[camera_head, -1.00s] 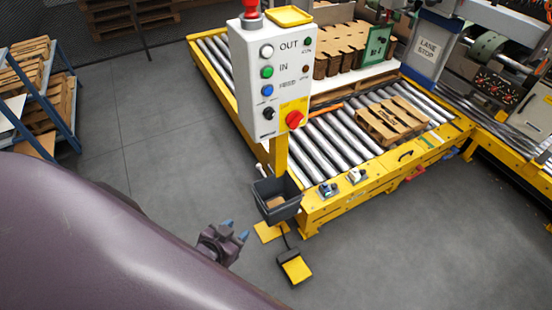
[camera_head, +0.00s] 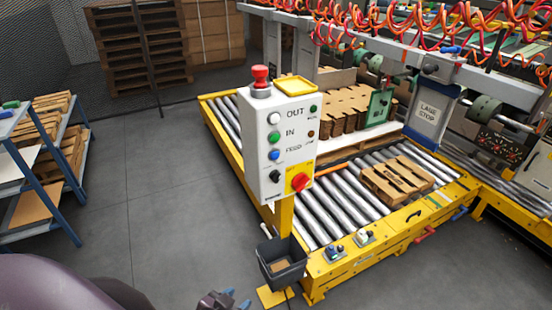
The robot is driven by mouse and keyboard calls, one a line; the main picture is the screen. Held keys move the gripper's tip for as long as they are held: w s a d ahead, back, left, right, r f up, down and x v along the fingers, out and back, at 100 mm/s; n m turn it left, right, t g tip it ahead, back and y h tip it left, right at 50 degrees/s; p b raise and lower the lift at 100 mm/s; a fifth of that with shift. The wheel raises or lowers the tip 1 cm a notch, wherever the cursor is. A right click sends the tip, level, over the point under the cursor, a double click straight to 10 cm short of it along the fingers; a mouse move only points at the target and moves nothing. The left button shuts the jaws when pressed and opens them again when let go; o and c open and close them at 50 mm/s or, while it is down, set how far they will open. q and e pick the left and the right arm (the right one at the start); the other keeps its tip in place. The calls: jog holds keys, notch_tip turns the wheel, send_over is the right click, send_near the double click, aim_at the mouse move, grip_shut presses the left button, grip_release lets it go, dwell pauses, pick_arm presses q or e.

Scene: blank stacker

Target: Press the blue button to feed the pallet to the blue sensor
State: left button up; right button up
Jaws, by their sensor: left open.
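The white control box (camera_head: 262,169) stands on a yellow post left of centre. Its blue button (camera_head: 274,155) sits below the green IN button (camera_head: 274,139) and the white OUT button (camera_head: 274,119). A wooden pallet (camera_head: 397,181) lies on the roller conveyor (camera_head: 335,205), to the right of the box. Small blue and white devices (camera_head: 334,252) sit on the conveyor's front edge; I cannot tell which is the blue sensor. My left gripper (camera_head: 238,301) is open at the bottom edge, low and below the box, apart from the button. My right gripper is not in view.
A red mushroom button (camera_head: 261,77) tops the box, and a red knob (camera_head: 301,181) is on its front. A dark bin (camera_head: 281,264) hangs on the post. Stacked cardboard blanks (camera_head: 348,108) stand behind. A blue rack (camera_head: 45,165) is at left. The floor between is clear.

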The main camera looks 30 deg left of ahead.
pick_arm(q)
jog(key=shift+w+r, duration=0.1)
jog(key=shift+w, duration=0.1)
grip_shut()
jog(key=shift+s, duration=0.2)
dwell(0.4)
jog(key=shift+w, duration=0.2)
dwell(0.8)
